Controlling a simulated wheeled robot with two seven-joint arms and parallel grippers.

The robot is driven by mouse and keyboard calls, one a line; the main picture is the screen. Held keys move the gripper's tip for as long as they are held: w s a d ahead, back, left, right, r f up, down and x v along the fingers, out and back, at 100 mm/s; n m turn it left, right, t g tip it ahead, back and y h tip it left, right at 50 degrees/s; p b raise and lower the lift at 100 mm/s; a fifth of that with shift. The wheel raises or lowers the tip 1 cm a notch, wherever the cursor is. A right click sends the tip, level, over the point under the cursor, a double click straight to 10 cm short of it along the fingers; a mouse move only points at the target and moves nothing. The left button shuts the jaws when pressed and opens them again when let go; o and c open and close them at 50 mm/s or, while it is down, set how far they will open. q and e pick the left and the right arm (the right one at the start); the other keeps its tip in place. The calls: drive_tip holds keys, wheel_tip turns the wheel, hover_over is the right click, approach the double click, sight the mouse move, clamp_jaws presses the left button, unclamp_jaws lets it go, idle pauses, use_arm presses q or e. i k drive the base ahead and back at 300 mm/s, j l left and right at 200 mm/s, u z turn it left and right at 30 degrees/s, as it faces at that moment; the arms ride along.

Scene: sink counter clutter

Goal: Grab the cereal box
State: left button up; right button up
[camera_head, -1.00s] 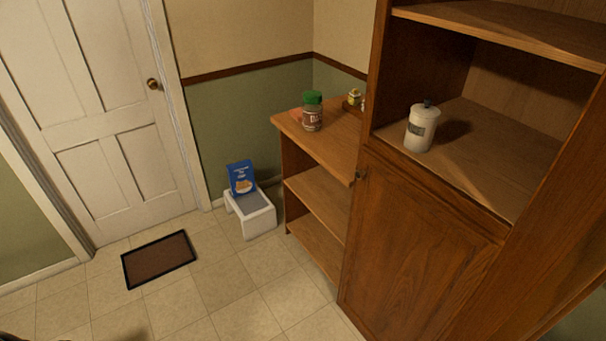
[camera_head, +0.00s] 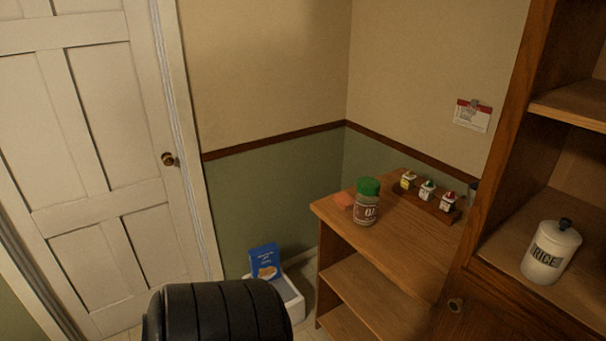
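The cereal box (camera_head: 265,261) is blue with a picture of food on its front. It stands upright on a low white step stool (camera_head: 292,299) against the green wall, left of the wooden shelf unit. A black ribbed part of my own body covers the bottom middle of the view and hides part of the stool. Neither of my grippers shows, and nothing is seen touching the box.
The wooden shelf unit (camera_head: 392,240) stands right of the stool, with a green-lidded jar (camera_head: 366,203) and a small rack of shakers (camera_head: 427,197) on top. A tall cabinet (camera_head: 503,285) holding a rice canister (camera_head: 550,252) is at right. A white door (camera_head: 95,130) is at left.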

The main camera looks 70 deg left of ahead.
sight(264, 261)
drive_tip(key=j, duration=2.25)
drive_tip(key=i, duration=0.05)
